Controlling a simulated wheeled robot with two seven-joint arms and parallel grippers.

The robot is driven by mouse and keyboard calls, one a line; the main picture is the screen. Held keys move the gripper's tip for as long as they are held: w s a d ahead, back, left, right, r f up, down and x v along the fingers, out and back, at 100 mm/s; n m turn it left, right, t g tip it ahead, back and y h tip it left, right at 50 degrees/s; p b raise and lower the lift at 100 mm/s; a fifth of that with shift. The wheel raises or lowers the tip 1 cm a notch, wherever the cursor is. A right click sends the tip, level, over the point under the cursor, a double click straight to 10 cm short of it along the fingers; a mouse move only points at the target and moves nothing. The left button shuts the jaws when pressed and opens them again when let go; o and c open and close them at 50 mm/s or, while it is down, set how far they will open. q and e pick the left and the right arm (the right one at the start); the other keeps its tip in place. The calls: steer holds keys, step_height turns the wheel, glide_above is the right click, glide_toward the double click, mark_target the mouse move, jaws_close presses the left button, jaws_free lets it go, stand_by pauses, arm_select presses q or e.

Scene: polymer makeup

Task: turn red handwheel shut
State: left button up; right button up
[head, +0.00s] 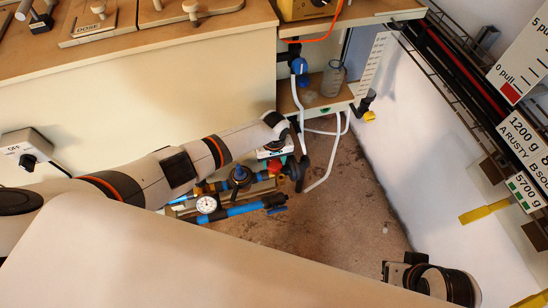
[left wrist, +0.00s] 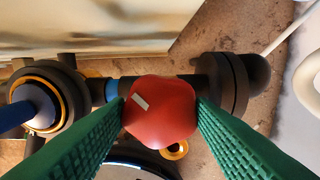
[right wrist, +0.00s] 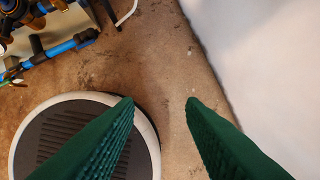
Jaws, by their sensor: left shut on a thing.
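The red handwheel (left wrist: 160,112) sits on a dark pipe fitting in the left wrist view, with a pale mark on its upper left. My left gripper (left wrist: 162,112) is shut on it, one green finger touching each side. In the head view the red handwheel (head: 274,166) shows small below my left wrist, on the blue and black pipework. My right gripper (right wrist: 160,103) is open and empty, with its green fingers apart above the floor. In the head view my right wrist shows at the lower right, and its fingers are hard to make out.
A round pressure gauge (head: 207,204) and blue pipes (head: 245,209) lie close to the handwheel. White hoses (head: 330,160) hang from a shelf with a clear jar (head: 333,78). A wooden bench (head: 200,30) stands at the upper left. Brown floor (head: 360,210) is open toward the white wall.

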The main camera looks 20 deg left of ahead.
arm_select(q)
steer(key=shift+m+p, duration=0.35)
steer(key=shift+m, duration=0.05)
steer(key=shift+m+p, duration=0.35)
steer(key=shift+m, duration=0.45)
steer(key=m, duration=0.2)
steer(key=shift+m, duration=0.4)
steer(key=m, duration=0.2)
steer(key=shift+m+p, duration=0.35)
steer(key=shift+m, duration=0.05)
steer(key=m, duration=0.3)
steer(key=shift+m, duration=0.3)
steer(key=m, duration=0.4)
steer(key=shift+m, duration=0.3)
steer(key=m, duration=0.2)
steer(key=shift+m, duration=0.3)
steer(key=m, duration=0.2)
steer(key=shift+m, duration=0.4)
steer(key=m, duration=0.3)
steer(key=shift+m, duration=1)
arm_select(e)
steer(key=shift+x, duration=2.1)
steer(key=shift+a+r, duration=0.15)
steer(key=shift+r, duration=0.1)
